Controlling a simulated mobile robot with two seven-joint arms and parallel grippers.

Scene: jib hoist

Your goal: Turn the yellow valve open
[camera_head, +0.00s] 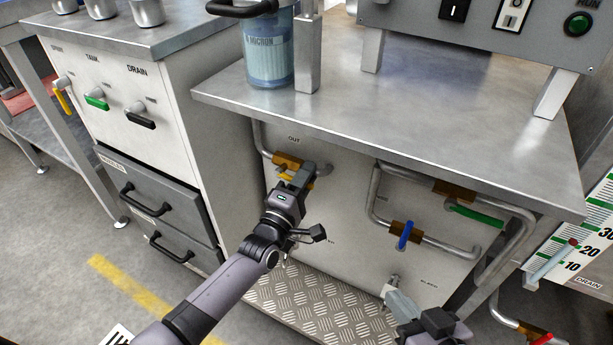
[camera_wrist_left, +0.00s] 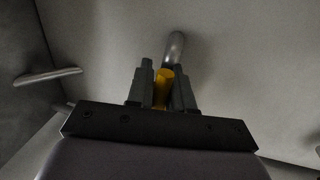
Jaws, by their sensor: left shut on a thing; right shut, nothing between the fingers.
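The yellow valve's handle (camera_wrist_left: 162,88) sits between the fingers of my left gripper (camera_wrist_left: 162,90) in the left wrist view. In the head view my left gripper (camera_head: 300,174) reaches in under the bench top and is shut on that handle, just below a brass valve body (camera_head: 286,160) under the OUT label. The fingers cover most of the handle, so its angle to the pipe is hard to tell.
A blue-handled valve (camera_head: 405,235) and a green-handled valve (camera_head: 474,216) sit on pipes (camera_head: 374,200) to the right. The steel bench top (camera_head: 400,120) overhangs my left gripper. A cabinet (camera_head: 165,100) with several small levers stands left. A tread plate (camera_head: 320,305) lies below.

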